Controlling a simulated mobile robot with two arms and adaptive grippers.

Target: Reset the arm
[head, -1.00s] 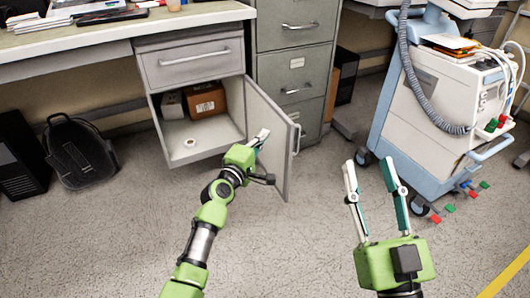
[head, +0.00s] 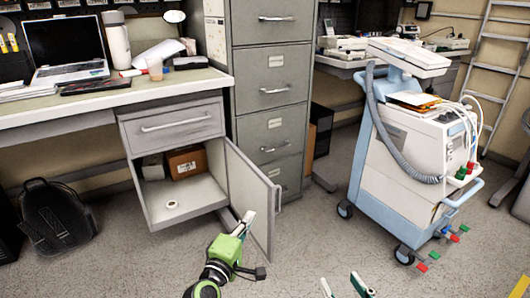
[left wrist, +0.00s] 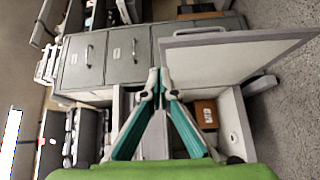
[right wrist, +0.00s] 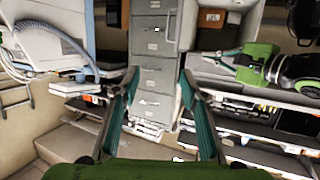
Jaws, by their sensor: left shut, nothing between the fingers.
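My left gripper (head: 242,228) is low in front of the open desk cabinet, close to its open door (head: 251,197). Its fingertips meet in the left wrist view (left wrist: 159,76) with nothing between them. My right gripper (head: 343,286) shows only its fingertips at the bottom edge of the head view. In the right wrist view (right wrist: 158,78) its two fingers stand apart and empty, aimed toward the filing cabinet. The rest of both arms is mostly out of the head view.
The open cabinet holds a brown box (head: 187,162) and a white roll (head: 172,205). A grey filing cabinet (head: 270,80) stands behind the door. A white and blue medical cart (head: 407,160) is at right. The middle floor is clear.

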